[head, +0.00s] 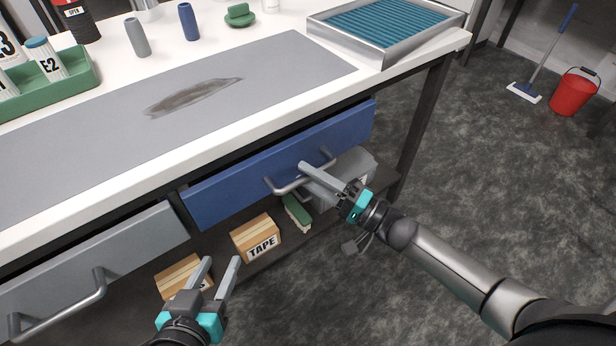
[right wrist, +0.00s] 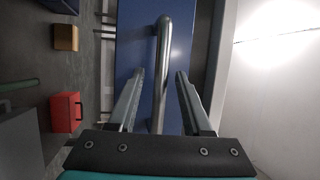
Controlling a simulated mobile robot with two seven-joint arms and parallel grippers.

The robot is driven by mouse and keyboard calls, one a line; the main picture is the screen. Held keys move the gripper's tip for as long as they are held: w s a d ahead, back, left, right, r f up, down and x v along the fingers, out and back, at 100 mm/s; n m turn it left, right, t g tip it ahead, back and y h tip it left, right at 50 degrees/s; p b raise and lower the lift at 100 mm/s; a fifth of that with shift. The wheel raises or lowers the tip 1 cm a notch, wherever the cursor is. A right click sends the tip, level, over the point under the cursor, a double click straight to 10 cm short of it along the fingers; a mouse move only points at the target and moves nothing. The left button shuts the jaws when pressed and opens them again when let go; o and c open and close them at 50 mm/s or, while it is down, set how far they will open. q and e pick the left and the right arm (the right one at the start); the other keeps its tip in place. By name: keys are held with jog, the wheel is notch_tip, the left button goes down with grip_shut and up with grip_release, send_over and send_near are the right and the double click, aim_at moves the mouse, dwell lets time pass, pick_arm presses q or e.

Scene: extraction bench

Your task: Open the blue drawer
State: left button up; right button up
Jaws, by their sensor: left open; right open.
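The blue drawer (head: 240,185) is under the right part of the bench, its front roughly in line with the grey drawer beside it. It has a silver bar handle (head: 284,188). My right gripper (head: 306,168) is open at this handle. In the right wrist view the handle (right wrist: 162,60) runs between the two spread fingers (right wrist: 160,75), with a gap on either side. Contact is not visible. One right finger is mostly hidden in the head view. My left gripper (head: 221,262) is open and empty, low in front of the lower shelf.
The grey drawer (head: 120,245) with its own handle is at the left. The lower shelf holds a tape box (head: 256,240), another box (head: 182,275), a green brush (head: 297,212) and a grey container (head: 355,170).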

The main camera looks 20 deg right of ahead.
jog(key=shift+w+a, duration=0.2)
jog(key=shift+r, duration=0.1)
grip_shut()
dwell(0.4)
dwell(1.0)
